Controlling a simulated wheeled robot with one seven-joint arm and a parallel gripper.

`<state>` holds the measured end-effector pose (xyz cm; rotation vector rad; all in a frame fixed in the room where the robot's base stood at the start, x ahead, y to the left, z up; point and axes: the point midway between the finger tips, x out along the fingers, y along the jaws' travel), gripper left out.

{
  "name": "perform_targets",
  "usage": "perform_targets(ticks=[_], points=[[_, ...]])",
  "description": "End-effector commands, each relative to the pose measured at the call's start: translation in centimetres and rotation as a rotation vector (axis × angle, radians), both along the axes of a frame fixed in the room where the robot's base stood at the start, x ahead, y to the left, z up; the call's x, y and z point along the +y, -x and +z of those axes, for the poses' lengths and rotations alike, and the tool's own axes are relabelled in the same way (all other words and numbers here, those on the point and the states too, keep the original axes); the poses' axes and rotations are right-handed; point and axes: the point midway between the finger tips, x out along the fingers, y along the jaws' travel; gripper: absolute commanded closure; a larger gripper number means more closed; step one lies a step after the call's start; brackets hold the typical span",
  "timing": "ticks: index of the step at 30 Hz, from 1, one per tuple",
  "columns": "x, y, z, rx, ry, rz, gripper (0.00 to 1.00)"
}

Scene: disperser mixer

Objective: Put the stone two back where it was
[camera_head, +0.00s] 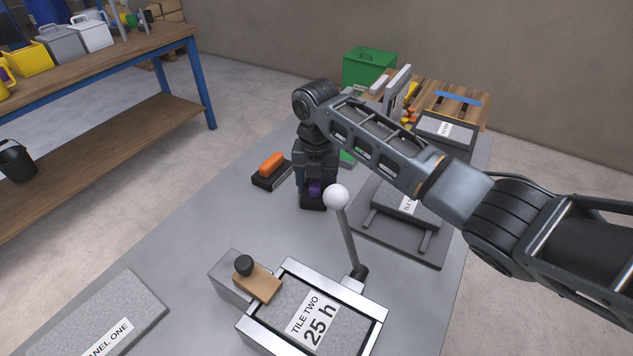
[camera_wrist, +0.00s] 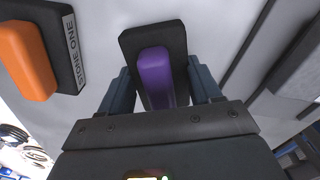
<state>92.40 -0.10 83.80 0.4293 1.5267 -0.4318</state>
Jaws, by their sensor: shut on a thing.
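My gripper (camera_head: 314,186) points down over the grey table and is shut on a block with a purple handle (camera_wrist: 157,78) and a dark base (camera_wrist: 135,42). No label shows on this block, but it is probably stone two. In the head view its purple handle (camera_head: 316,188) is partly hidden by my gripper. I cannot tell whether its base touches the table. Stone one, with an orange handle (camera_head: 271,163) and a dark labelled base (camera_wrist: 66,45), lies just left of my gripper.
A clamp frame holding tile two (camera_head: 318,318) with a white-knobbed lever (camera_head: 337,197) stands in front. Panel one (camera_head: 110,315) lies front left. A dark tray (camera_head: 385,243) with rails is to the right under my arm. A green box (camera_head: 369,66) stands behind.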

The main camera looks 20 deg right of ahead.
Motion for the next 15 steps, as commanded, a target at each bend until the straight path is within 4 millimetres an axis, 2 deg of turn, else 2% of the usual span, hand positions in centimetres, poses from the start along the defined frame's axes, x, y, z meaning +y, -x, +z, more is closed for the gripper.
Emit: perform_targets(ticks=[7, 8, 15], points=[[0.0, -0.01, -0.34, -0.001, -0.001, 0.0, 0.85], [0.01, -0.01, -0.27, 0.0, 0.0, 0.0, 0.34], [0.0, 0.0, -0.25, 0.0, 0.0, 0.0, 0.11]])
